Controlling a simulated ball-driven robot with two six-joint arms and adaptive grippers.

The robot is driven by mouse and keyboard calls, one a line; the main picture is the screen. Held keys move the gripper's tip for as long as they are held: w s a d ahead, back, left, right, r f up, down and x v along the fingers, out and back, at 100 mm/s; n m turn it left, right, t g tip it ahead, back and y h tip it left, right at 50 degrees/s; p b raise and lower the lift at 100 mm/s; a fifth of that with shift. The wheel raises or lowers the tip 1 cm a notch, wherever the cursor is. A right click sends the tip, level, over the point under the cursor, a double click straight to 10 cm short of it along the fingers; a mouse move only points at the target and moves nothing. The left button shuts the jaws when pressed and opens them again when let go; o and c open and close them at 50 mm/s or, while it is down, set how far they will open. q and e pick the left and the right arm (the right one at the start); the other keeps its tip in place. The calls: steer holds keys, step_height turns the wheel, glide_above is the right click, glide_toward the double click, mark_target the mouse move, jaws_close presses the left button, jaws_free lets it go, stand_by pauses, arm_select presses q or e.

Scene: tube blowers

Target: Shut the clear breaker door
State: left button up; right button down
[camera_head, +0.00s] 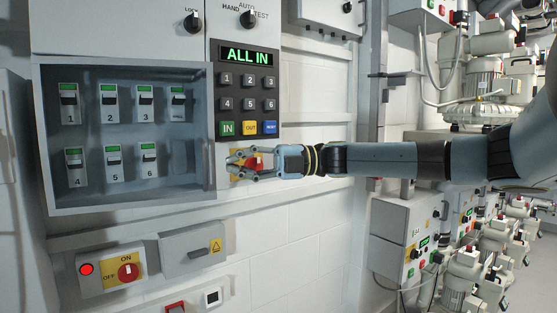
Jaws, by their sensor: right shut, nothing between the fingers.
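The grey breaker box (120,206) is on the wall at the left, with several green-topped breakers (110,104) visible inside. The clear door itself is hard to make out. The right part of the box, around the rightmost breaker (178,100), looks hazier, and I cannot tell the door's angle. My right gripper (233,164) is shut and empty, just right of the box's right edge and in front of a red and yellow switch (252,162), which it partly hides. I cannot tell whether it touches the box or door. My left gripper is not in view.
A keypad panel (247,92) with an "ALL IN" display (249,55) is above my right gripper. Below the box are a red rotary switch (127,272) and a grey cover (192,250) with a warning sign. Blower machines (478,85) stand at the right.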

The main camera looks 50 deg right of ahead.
steer(key=s+d+f+h+p, duration=0.2)
steer(key=d+f+h+p, duration=0.1)
steer(key=d, duration=0.4)
steer(key=w+a+f+m+t+h+p, duration=0.1)
steer(key=a+f+t+h, duration=0.1)
steer(key=a+f, duration=0.3)
steer(key=w+a+f+t+h, duration=0.1)
steer(key=a+f+t+h, duration=0.15)
steer(key=a, duration=0.35)
steer(key=s+a+r+m+h+p, duration=0.4)
steer(key=s+a+r+m+h, duration=0.4)
steer(key=a+r+m+h, duration=0.35)
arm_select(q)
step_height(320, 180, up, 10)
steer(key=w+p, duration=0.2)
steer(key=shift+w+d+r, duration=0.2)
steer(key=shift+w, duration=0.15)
arm_select(e)
steer(key=m, duration=0.1)
glide_toward(197, 170)
steer(key=shift+w+a+r+t, duration=0.1)
steer(key=shift+w+a+r, duration=0.1)
steer(key=shift+w, duration=0.4)
steer(key=shift+w+a+r+t, duration=0.1)
steer(key=shift+w+a+t, duration=0.1)
steer(key=shift+w, duration=0.35)
steer(key=shift+w+a+r+t, duration=0.1)
steer(key=shift+w+a, duration=0.1)
steer(key=shift+w, duration=0.4)
